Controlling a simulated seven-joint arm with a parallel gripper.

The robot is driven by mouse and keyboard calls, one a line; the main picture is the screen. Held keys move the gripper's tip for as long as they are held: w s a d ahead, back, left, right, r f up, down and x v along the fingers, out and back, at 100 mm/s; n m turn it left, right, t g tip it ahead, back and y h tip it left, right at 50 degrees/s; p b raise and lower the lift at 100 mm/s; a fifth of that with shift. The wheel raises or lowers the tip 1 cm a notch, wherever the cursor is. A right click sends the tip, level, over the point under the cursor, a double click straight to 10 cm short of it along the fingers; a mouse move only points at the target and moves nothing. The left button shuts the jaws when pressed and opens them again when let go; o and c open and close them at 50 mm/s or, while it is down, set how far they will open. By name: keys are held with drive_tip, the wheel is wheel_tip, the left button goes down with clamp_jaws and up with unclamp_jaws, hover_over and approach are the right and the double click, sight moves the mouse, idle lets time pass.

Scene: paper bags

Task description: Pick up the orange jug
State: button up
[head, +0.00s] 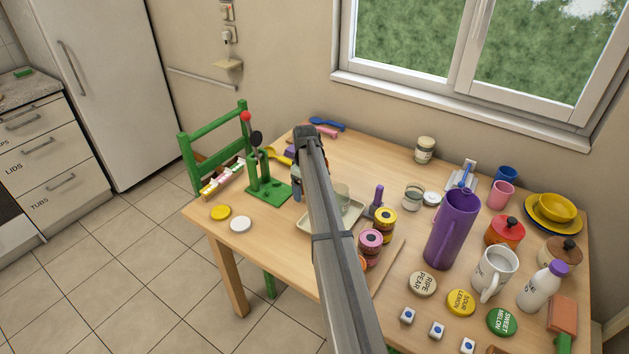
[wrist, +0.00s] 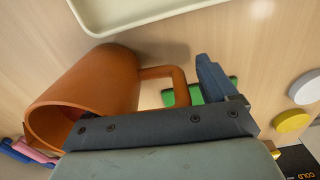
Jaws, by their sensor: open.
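The orange jug (wrist: 92,88) shows large in the wrist view, its open mouth towards the lower left and its looped handle (wrist: 178,78) on the right. My gripper (wrist: 152,94) is open and close over the jug. One blue-grey finger stands just right of the handle, seemingly on its outer side. The other finger is not clearly visible, so I cannot tell whether it touches the jug. In the head view my arm hides the jug.
A cream tray (wrist: 90,20) lies beside the jug. A green stand with utensils (head: 268,188) is left of my arm. The table's front-left edge is near.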

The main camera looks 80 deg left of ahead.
drive_tip(key=shift+c, duration=0.3)
drive_tip(key=c, duration=1.4)
drive_tip(key=shift+c, duration=0.2)
drive_tip(key=shift+r, duration=0.1)
drive_tip(key=shift+r, duration=0.45)
drive_tip(key=r, duration=0.6)
drive_tip(key=w+r, duration=0.1)
drive_tip(key=r, duration=0.2)
drive_tip(key=shift+r, duration=0.15)
drive_tip(key=d+r, duration=0.2)
drive_tip(key=d, duration=1.2)
drive_tip(key=d+r, duration=0.2)
drive_tip(key=d, duration=1.2)
drive_tip(key=shift+w+r, duration=0.25)
drive_tip(key=shift+w, duration=0.1)
